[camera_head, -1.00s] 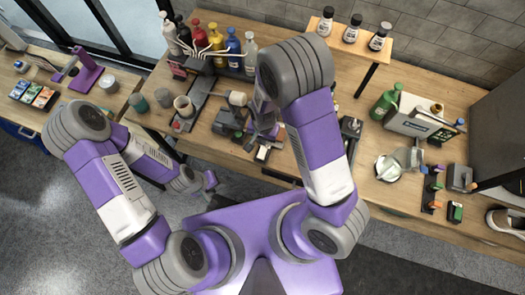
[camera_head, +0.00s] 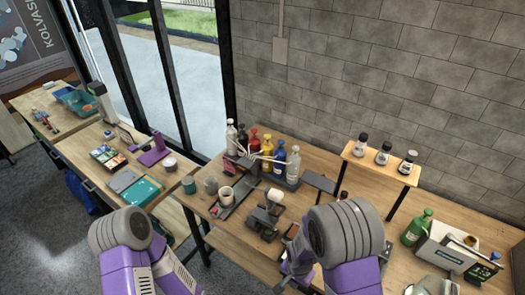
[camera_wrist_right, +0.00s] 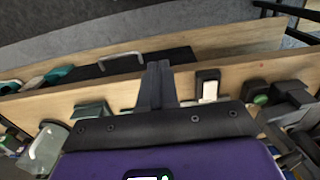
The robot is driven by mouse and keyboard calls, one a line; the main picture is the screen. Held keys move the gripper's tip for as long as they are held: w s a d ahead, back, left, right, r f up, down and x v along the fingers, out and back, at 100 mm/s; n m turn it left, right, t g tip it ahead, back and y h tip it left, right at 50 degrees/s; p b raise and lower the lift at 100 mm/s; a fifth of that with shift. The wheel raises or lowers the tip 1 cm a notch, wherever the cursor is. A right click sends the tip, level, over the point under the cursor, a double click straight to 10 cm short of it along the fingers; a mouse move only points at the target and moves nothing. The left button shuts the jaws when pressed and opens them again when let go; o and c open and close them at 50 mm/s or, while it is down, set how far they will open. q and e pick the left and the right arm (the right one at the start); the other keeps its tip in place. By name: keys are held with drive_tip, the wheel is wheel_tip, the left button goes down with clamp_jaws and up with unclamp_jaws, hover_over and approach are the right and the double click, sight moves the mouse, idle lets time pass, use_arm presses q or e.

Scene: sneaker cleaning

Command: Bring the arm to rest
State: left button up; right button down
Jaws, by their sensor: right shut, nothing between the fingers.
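My right gripper (camera_wrist_right: 158,85) points ahead in the right wrist view, its two dark fingers pressed together with nothing between them. It is above the wooden workbench, whose edge runs across that view behind the fingertips. In the head view the right gripper (camera_head: 290,264) is partly hidden beside the grey rounded joint of my right arm (camera_head: 345,236), low in the picture. My left arm (camera_head: 124,232) shows at the lower left as a grey joint and purple links. Its gripper is out of the picture.
A raised shelf (camera_head: 365,163) carries three small bottles. A side table (camera_head: 85,145) stands left. Grey floor (camera_head: 40,215) is open at far left.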

use_arm(q)
wheel_tip(320, 180, down, 13)
drive_tip(key=b, duration=1.3)
drive_tip(key=shift+w+f, duration=0.15)
drive_tip(key=shift+f, duration=0.05)
use_arm(e)
drive_tip(key=s+f+n+y, duration=0.2)
drive_tip(key=s+f, duration=0.2)
drive_tip(key=f, duration=0.6)
drive_tip(key=s+f+n+y, duration=0.2)
drive_tip(key=s+f, duration=0.3)
drive_tip(key=f, duration=0.6)
drive_tip(key=shift+s+a+f+t, duration=0.3)
drive_tip(key=shift+a, duration=0.1)
